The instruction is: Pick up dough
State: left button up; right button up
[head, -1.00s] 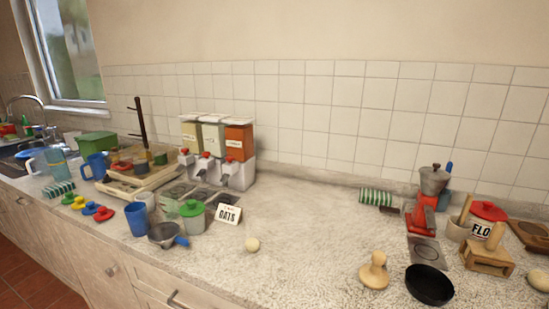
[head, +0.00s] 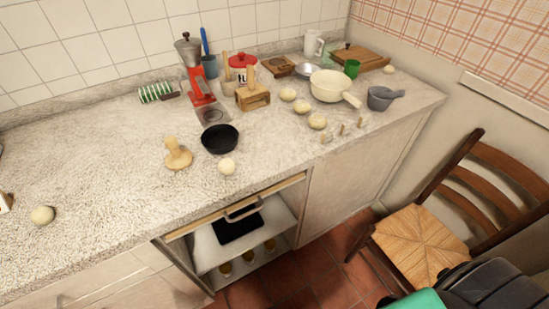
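Several pale, round dough balls lie on the speckled counter (head: 110,190). One dough ball (head: 42,215) is alone at the left, near the front edge. Another dough ball (head: 227,166) lies just in front of the black pan (head: 220,139). A group of flatter dough pieces (head: 301,107) lies farther right, beside the cream pot (head: 331,86). Neither of my grippers shows in the head view, so whether they are open or shut is hidden.
A wooden press (head: 178,154), red grinder (head: 198,85) and wooden holder (head: 253,96) stand around the pan. A grey mortar (head: 381,98) is near the right end. Below is an open cabinet (head: 240,245). A chair (head: 425,240) stands at right. The left counter is mostly clear.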

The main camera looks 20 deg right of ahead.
aim_at(226, 166)
jog(key=k+j+z, duration=0.2)
jog(key=z, duration=0.3)
jog(key=k+j+z, duration=0.2)
jog(key=z, duration=0.3)
jog(key=k+z, duration=0.25)
jog(key=z, duration=0.25)
